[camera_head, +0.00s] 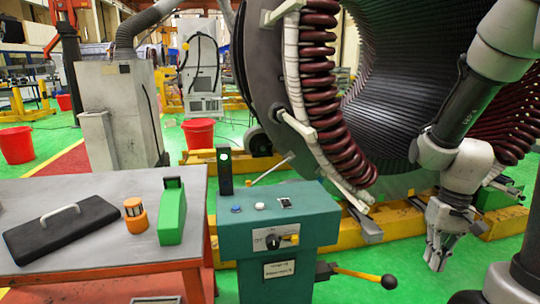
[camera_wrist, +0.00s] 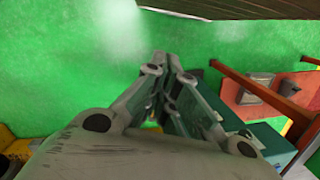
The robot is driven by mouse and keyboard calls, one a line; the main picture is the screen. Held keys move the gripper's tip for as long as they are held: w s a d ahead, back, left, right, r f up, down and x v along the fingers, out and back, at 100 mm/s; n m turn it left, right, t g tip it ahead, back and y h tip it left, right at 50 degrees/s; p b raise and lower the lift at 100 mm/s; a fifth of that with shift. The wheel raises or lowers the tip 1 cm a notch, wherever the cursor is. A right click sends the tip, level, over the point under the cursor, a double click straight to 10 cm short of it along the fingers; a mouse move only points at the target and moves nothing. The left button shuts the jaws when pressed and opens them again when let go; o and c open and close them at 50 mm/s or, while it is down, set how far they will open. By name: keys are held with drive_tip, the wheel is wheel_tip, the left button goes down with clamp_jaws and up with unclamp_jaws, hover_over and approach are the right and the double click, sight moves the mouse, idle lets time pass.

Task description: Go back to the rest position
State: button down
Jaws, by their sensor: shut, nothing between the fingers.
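My gripper (camera_head: 437,258) hangs at the lower right in the head view, in front of the big stator (camera_head: 385,100) and above the green floor, pointing downward. Its fingers are shut with nothing between them. In the wrist view my gripper (camera_wrist: 172,62) fills the lower middle, with its fingertips together over the green floor. No object touches the fingertips. The stator has dark red coils (camera_head: 325,90) along its near rim.
A teal control box (camera_head: 275,225) with buttons and a yellow-handled lever (camera_head: 365,276) stands left of my gripper. Yellow beams (camera_head: 395,225) support the stator.

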drive_tip(key=s+a+r+t, duration=0.1)
drive_tip(key=s+r+t, duration=0.2)
drive_tip(key=r, duration=0.6)
drive_tip(key=s+a+r+n+t+h, duration=0.1)
drive_tip(key=s+r+t, duration=0.1)
drive_tip(key=r, duration=0.7)
drive_tip(key=shift+s+a+t, duration=0.3)
drive_tip(key=shift+s+t, duration=0.1)
drive_tip(key=shift+s, duration=0.5)
